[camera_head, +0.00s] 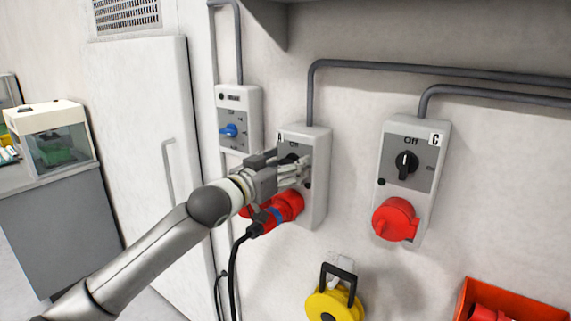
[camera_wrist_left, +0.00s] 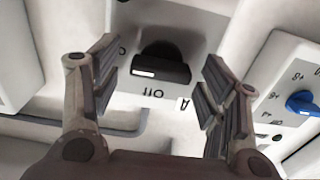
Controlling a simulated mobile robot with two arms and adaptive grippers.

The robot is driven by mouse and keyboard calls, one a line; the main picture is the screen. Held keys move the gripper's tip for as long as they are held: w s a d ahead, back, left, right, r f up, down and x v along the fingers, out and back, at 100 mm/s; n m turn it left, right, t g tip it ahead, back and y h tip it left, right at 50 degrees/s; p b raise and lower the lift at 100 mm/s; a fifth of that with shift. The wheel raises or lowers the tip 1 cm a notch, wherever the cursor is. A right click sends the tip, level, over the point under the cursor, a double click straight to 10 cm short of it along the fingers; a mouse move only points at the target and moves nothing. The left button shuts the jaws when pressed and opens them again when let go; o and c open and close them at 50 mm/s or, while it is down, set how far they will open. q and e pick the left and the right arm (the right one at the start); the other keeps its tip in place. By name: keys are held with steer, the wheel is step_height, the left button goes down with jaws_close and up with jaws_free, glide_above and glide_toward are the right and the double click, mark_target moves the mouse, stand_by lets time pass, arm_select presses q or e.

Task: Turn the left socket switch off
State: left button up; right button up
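The left socket box, marked A (camera_head: 318,150), is on the wall with a red plug (camera_head: 288,206) in its lower socket. Its black rotary switch (camera_wrist_left: 160,65) shows in the left wrist view, upside down, beside the "Off" label. The handle lies crosswise to that label, with a white line near its left end. My left gripper (camera_head: 293,170) is at this switch and partly hides it in the head view. In the left wrist view its fingers (camera_wrist_left: 160,82) are open, one on each side of the handle, with visible gaps. My right gripper is not in view.
Socket box C (camera_head: 433,190), with its black switch upright at "Off", is to the right. A smaller box with a blue switch (camera_head: 230,130) is close on the left. A black cable hangs from the plug. A yellow reel (camera_head: 335,305) and red bin (camera_head: 520,302) are below.

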arm_select(q)
steer(key=c, duration=1)
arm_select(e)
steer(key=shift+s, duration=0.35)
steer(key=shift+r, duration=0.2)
arm_select(q)
steer(key=n+p, duration=0.3)
steer(key=n, duration=0.1)
steer(key=shift+r, duration=0.15)
steer(key=n+p, duration=0.4)
steer(key=shift+w+a+n, duration=0.1)
steer(key=shift+a+n, duration=0.05)
steer(key=shift+n, duration=0.15)
steer(key=n+p, duration=0.4)
steer(key=n, duration=0.1)
steer(key=shift+f+n+p, duration=0.2)
steer(key=shift+n+p, duration=0.55)
steer(key=shift+n, duration=0.35)
steer(key=shift+f+n+p, duration=0.15)
steer(key=shift+n+p, duration=0.6)
steer(key=shift+n, duration=0.35)
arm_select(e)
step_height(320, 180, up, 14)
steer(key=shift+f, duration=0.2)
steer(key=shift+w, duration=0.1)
